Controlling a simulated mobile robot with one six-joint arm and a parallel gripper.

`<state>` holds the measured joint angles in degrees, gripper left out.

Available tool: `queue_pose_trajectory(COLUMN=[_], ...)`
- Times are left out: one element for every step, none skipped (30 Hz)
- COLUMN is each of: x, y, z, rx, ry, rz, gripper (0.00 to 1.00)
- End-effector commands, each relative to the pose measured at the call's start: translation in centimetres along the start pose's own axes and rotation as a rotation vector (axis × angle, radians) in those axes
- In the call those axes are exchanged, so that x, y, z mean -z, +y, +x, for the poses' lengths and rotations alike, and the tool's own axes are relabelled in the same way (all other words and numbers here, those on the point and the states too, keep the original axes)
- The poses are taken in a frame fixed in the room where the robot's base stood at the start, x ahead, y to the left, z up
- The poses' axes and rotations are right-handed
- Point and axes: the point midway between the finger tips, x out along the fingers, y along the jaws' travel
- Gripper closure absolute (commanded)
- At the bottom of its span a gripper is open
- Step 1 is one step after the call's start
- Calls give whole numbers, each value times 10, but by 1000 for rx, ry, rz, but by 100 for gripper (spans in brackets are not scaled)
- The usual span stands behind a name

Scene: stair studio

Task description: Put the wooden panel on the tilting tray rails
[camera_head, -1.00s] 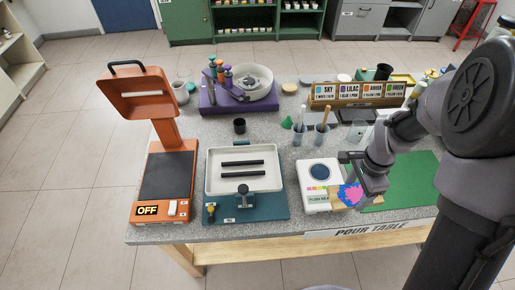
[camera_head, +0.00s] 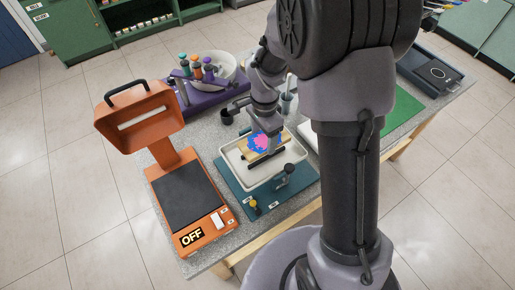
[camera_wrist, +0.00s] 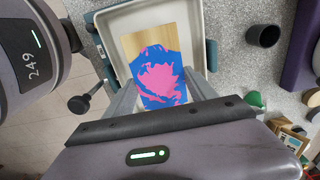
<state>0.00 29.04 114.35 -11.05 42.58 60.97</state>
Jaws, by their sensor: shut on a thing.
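The wooden panel (camera_head: 258,145) has bare wood at one end and blue and pink paint over the rest; it also shows in the wrist view (camera_wrist: 158,78). My gripper (camera_head: 268,130) is shut on the painted end, with a finger at each side in the wrist view (camera_wrist: 158,98). The panel is over the white tilting tray (camera_head: 235,165), within its rim (camera_wrist: 196,35). One dark rail (camera_head: 264,160) shows beside the panel's near edge; the other is hidden. I cannot tell whether the panel touches the rails.
The tray stands on a teal base with a dark clamp-like post (camera_head: 286,172) in front. An orange press-like device (camera_head: 185,195) marked OFF stands to the left. A purple stand with bottles (camera_head: 195,85) and a dark cup (camera_head: 227,117) are behind.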

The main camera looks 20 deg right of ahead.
Motion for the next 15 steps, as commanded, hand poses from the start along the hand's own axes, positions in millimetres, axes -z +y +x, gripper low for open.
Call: queue_pose_trajectory(x=[0,0,0,0,0,0,0,0,0,0,0,0,0,0,0], y=[0,0,0,1,0,0,0,0,0,0,0,0,0,0,0], z=[8,12,19,25,31,39,42,43,42,41,41,41,41,41,43], rx=[-1,-1,-1,-2,-1,-2,-1,0,2,2,2,2,2,2,2], ry=[0,0,-1,-1,-1,-1,-1,0,0,0,0,0,0,0,0], rz=[1,1,1,1,1,1,0,0,0,0,0,0,0,0,0], gripper=[80,80,80,80,80,80,80,80,80,80,80,80,80,80,80])
